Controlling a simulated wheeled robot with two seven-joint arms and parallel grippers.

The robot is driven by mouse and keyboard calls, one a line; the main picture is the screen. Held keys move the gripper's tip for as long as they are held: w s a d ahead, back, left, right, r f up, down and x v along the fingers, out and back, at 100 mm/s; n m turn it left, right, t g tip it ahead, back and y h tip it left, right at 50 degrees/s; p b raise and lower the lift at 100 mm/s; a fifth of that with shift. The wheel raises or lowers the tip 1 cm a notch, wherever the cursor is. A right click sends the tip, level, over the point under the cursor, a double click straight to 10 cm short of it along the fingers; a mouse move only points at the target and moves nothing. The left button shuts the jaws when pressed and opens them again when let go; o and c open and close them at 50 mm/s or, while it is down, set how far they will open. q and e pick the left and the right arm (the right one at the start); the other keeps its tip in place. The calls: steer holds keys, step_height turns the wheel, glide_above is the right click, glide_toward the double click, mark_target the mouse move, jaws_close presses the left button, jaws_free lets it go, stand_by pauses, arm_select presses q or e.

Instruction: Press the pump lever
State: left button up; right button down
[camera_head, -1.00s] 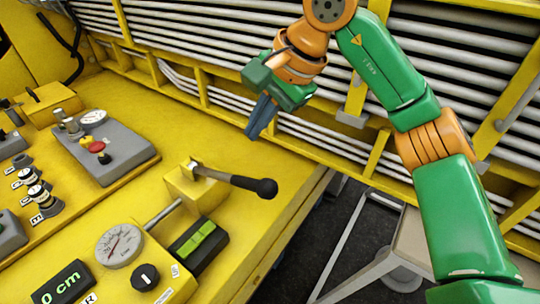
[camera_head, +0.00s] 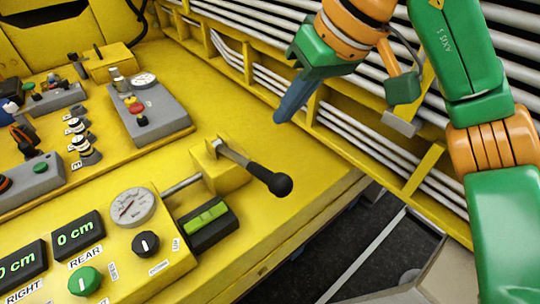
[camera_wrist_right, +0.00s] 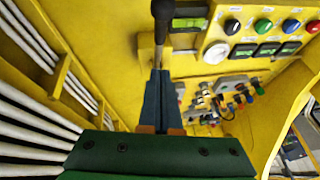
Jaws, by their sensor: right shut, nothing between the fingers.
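The pump lever (camera_head: 256,170) is a metal arm with a black ball-ended grip, set on a yellow block (camera_head: 222,167) on the yellow console. It slants down to the right, its grip reaching toward the console's front edge. My right gripper (camera_head: 283,117) is above and beyond the lever, with blue fingers shut and empty, pointing down and apart from the lever in the head view. In the right wrist view, the closed fingers (camera_wrist_right: 164,90) point toward the panel, and the lever's black grip (camera_wrist_right: 162,14) shows just above their tips. My left gripper is not in view.
A pressure gauge (camera_head: 132,207), a black knob (camera_head: 145,243) and a green-windowed box (camera_head: 209,224) sit left of and below the lever. A grey control panel (camera_head: 150,114) lies farther back. White pipes and yellow rails (camera_head: 420,176) line the right side behind my arm.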

steer(key=p, duration=0.1)
glide_above(261, 167)
steer(key=d, duration=0.1)
step_height(261, 167, down, 7)
steer(key=f, duration=0.1)
steer(key=s+f+p, duration=0.1)
steer(key=f, duration=0.1)
steer(key=shift+d, duration=0.2)
steer(key=shift+s+d+f, duration=0.1)
steer(key=shift+s+f, duration=0.05)
steer(key=shift+f, duration=0.2)
